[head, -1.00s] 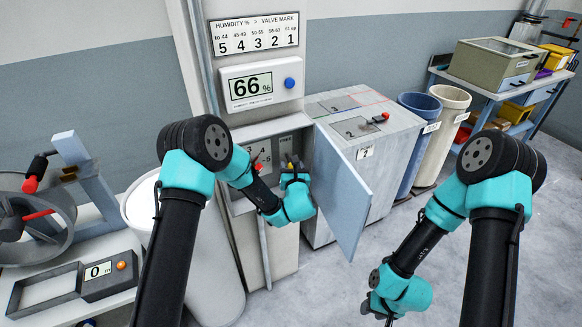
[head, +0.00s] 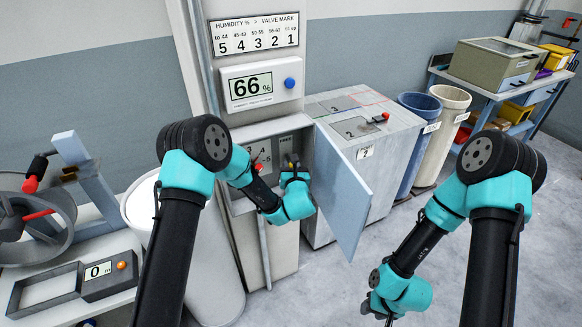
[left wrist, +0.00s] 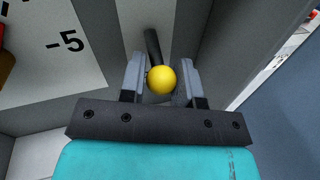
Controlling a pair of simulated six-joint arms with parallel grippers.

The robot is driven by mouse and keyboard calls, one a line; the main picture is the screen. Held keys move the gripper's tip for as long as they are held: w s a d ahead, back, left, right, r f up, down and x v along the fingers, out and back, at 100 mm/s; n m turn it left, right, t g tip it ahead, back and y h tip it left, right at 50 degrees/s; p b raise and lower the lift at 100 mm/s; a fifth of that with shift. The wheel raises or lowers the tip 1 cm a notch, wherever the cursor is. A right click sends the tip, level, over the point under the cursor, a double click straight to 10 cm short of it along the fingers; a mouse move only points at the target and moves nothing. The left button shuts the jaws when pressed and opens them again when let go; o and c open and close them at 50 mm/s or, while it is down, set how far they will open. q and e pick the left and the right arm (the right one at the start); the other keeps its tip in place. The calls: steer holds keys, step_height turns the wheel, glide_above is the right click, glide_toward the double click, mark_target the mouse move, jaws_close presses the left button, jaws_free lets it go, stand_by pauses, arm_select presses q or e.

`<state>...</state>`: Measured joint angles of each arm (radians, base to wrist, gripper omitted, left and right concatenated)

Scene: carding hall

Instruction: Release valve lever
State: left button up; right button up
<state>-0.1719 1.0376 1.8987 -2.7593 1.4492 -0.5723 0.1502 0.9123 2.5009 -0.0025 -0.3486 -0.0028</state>
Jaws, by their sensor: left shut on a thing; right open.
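The valve lever (left wrist: 152,42) is a dark rod with a yellow ball knob (left wrist: 161,80) in the left wrist view. My left gripper (left wrist: 161,78) is shut on it, with one finger on each side of the knob. In the head view my left gripper (head: 292,160) reaches into the open valve cabinet (head: 240,203) and hides most of the lever. A number plate (head: 262,157) with a 4 and a -5 is behind it. My right gripper (head: 388,318) is open and low over the floor at the bottom edge, its fingertips barely visible.
The cabinet's open door (head: 342,190) stands close to the right of my left gripper. Above, a humidity display (head: 250,88) reads 66% below a humidity-to-mark chart (head: 255,33). A grey bin (head: 200,240) stands left. Floor at right is clear.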

arm_select(q)
steer(key=shift+r, duration=0.15)
steer(key=shift+s+r+g+h, duration=0.1)
steer(key=shift+r+g+h, duration=0.2)
steer(key=shift+g, duration=0.4)
steer(key=shift+s+d+r+n+g+h, duration=0.1)
steer(key=shift+r+n+g+h, duration=0.25)
steer(key=shift+g, duration=0.6)
steer(key=shift+s+d+r+n+g+h, duration=0.1)
steer(key=shift+r+n+g+h, duration=0.2)
steer(key=shift+g, duration=0.65)
steer(key=o, duration=0.9)
steer(key=v, duration=1.7)
steer(key=shift+s, duration=0.2)
